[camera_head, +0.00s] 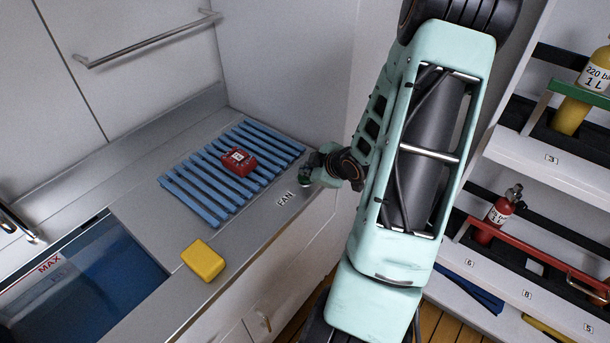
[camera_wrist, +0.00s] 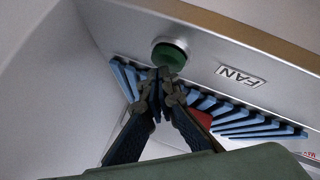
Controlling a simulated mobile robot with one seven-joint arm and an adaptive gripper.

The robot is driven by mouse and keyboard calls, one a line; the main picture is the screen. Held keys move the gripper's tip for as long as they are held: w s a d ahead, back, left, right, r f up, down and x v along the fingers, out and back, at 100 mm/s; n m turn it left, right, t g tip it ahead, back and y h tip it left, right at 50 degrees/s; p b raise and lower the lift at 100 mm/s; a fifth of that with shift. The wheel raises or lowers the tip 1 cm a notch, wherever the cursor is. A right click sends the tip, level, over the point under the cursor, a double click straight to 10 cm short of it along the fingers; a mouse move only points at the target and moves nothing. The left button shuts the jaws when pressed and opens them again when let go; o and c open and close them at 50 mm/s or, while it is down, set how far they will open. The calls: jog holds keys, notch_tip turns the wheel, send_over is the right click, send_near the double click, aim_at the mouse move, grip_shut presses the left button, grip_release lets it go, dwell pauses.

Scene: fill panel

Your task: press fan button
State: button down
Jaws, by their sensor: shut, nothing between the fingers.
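The fan button is a round green button (camera_wrist: 168,57) in a metal ring, beside the FAN label (camera_wrist: 240,76) in the wrist view. My gripper (camera_wrist: 160,76) is shut and empty. Its fingertips are at the lower edge of the green button in that view; I cannot tell whether they touch it. In the head view the FAN label (camera_head: 286,198) lies on the counter's front edge. My gripper (camera_head: 307,178) is just right of it there, at the counter's right end.
A blue slatted rack (camera_head: 195,190) carries a red device (camera_head: 238,161). A yellow sponge-like block (camera_head: 203,260) lies near the counter's front edge. A water basin (camera_head: 100,285) is at left. Shelves with a yellow bottle (camera_head: 570,115) and a red bottle (camera_head: 492,222) stand at right.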

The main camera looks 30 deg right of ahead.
aim_at(306, 178)
jog(key=shift+f+b, duration=0.3)
jog(key=shift+f, duration=0.05)
jog(key=shift+r, duration=0.15)
dwell(0.3)
jog(key=shift+r+p, duration=0.7)
jog(key=shift+p, duration=0.05)
notch_tip(306, 178, up, 6)
jog(key=p, duration=0.5)
dwell(0.4)
